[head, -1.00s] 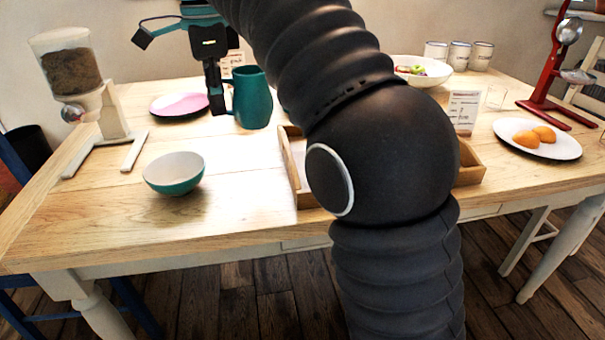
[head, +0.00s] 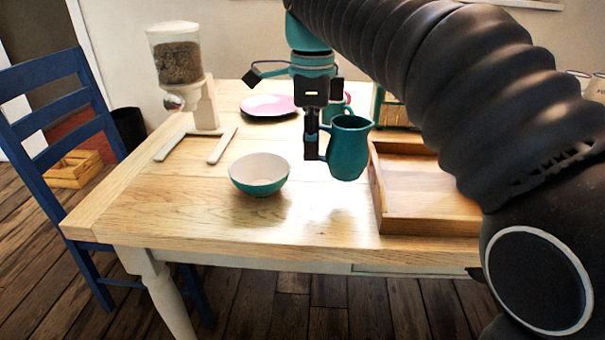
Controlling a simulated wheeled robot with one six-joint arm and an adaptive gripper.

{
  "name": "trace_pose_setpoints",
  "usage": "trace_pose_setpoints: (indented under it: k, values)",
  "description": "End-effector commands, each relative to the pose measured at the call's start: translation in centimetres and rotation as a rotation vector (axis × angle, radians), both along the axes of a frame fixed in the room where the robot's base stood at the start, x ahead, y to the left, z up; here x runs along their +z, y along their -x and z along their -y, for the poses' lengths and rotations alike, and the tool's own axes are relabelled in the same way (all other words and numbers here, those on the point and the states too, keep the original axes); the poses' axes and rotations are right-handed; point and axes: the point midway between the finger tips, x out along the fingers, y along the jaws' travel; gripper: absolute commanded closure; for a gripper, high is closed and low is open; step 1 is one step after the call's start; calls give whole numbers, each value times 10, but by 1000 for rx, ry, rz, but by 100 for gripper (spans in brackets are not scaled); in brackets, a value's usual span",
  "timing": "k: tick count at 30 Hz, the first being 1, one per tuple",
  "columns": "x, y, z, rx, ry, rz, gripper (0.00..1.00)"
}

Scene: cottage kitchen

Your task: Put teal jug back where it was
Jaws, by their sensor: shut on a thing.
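The teal jug (head: 348,150) is upright in the head view, between the bowl and the wooden tray, with its spout to the right. My gripper (head: 319,150) is at the jug's left side, shut on its handle; the fingers partly hide the handle. The jug seems to hang a little above the table, though its exact height is hard to tell. A second teal vessel (head: 336,109) stands behind it, partly hidden by the jug and my gripper.
A teal-and-white bowl (head: 259,174) stands left of the jug. A wooden tray (head: 430,228) is close on the right. A pink-and-white plate (head: 268,106) and a grain dispenser (head: 180,75) stand behind. Bare tabletop (head: 310,215) lies in front. A blue chair (head: 45,130) is at the left.

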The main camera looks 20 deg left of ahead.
Motion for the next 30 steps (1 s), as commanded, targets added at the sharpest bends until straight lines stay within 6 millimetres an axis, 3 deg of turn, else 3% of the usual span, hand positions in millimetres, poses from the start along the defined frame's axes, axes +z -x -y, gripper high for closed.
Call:
trace_pose_setpoints:
  k: [6, 18, 30]
  values:
    - [-11, 12, -14, 1, 0, 1, 100]
    - [-50, 12, -14, 0, 0, 1, 100]
    - [-54, 12, -14, 0, 0, 1, 100]
